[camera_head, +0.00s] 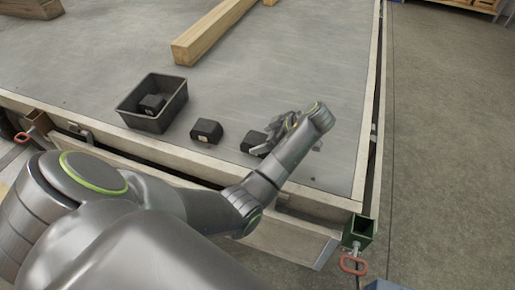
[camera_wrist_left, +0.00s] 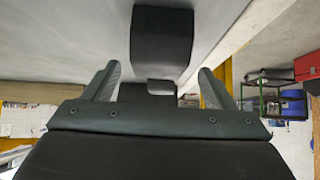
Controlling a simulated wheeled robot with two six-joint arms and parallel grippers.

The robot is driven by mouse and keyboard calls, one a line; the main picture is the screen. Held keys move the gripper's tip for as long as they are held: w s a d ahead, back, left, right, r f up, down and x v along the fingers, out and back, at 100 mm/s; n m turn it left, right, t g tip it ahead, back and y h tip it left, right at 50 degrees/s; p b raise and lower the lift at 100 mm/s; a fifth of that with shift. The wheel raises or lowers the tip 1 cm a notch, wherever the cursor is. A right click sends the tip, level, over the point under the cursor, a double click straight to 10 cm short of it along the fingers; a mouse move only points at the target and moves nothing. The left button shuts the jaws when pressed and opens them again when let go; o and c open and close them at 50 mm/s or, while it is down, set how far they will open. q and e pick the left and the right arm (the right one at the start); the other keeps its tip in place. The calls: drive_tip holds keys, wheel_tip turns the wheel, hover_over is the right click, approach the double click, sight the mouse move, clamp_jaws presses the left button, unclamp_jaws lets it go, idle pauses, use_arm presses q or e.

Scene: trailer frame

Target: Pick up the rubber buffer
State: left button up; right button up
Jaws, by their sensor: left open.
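Two black block-shaped rubber buffers lie on the grey trailer deck: one in the middle (camera_head: 206,131) and one (camera_head: 252,142) beside my left gripper (camera_head: 281,131). A third (camera_head: 152,103) lies inside a black open bin (camera_head: 178,108). In the left wrist view, a black buffer (camera_wrist_left: 162,40) shows ahead of the two fingers, roughly centred between them. My left gripper (camera_wrist_left: 159,72) is open, with nothing held between its fingers. The gripper's own wrist partly hides the fingers in the head view. My right gripper is not in view.
A wooden beam (camera_head: 213,30) lies on the deck behind the bin. The deck's pale edge rail (camera_head: 205,166) runs along the front, with a green square post socket (camera_head: 360,232) at the corner.

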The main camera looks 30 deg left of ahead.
sight(259, 139)
use_arm(q)
drive_tip(key=shift+x, duration=2.75)
drive_tip(key=shift+w+r, duration=0.15)
drive_tip(key=c, duration=1.2)
